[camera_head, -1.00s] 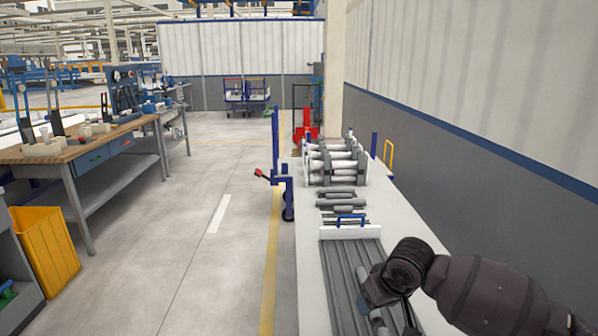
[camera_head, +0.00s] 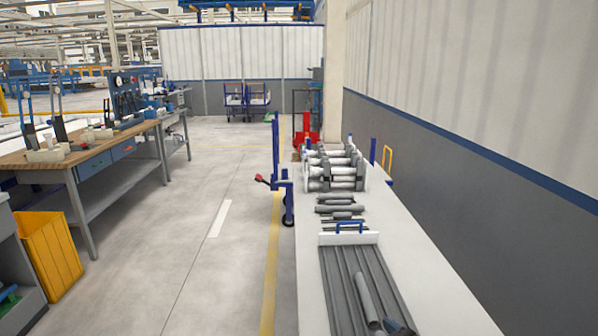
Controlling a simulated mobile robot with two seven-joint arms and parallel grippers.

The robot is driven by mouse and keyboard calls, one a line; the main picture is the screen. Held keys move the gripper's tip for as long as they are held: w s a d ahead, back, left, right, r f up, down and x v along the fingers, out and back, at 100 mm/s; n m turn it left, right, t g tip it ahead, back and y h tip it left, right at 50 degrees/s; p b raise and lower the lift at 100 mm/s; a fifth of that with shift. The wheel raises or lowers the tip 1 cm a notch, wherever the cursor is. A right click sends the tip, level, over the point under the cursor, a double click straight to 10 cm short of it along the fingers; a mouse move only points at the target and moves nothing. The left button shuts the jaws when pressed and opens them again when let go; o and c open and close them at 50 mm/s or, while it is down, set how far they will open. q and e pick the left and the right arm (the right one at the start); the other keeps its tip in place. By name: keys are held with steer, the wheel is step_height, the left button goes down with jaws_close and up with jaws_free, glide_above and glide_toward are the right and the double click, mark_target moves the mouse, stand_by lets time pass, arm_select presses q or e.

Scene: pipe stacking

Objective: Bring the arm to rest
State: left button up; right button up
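A grey grooved tray (camera_head: 348,262) lies on the near part of the white table, with a white end wall and a blue handle at its far end. A grey pipe (camera_head: 366,299) lies in the tray, along its grooves. A small blue-grey part (camera_head: 392,327) shows at the bottom edge, by the pipe's near end. It looks like the tip of my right gripper, but too little shows to be sure or to tell open from shut. The rest of my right arm is out of view. My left gripper is not in view.
Several loose grey pipes (camera_head: 340,208) lie on the white table (camera_head: 425,270) beyond the tray. A rack of white-ended pipes (camera_head: 335,168) stands farther back. The table right of the tray is bare. A grey wall (camera_head: 450,165) runs along the right.

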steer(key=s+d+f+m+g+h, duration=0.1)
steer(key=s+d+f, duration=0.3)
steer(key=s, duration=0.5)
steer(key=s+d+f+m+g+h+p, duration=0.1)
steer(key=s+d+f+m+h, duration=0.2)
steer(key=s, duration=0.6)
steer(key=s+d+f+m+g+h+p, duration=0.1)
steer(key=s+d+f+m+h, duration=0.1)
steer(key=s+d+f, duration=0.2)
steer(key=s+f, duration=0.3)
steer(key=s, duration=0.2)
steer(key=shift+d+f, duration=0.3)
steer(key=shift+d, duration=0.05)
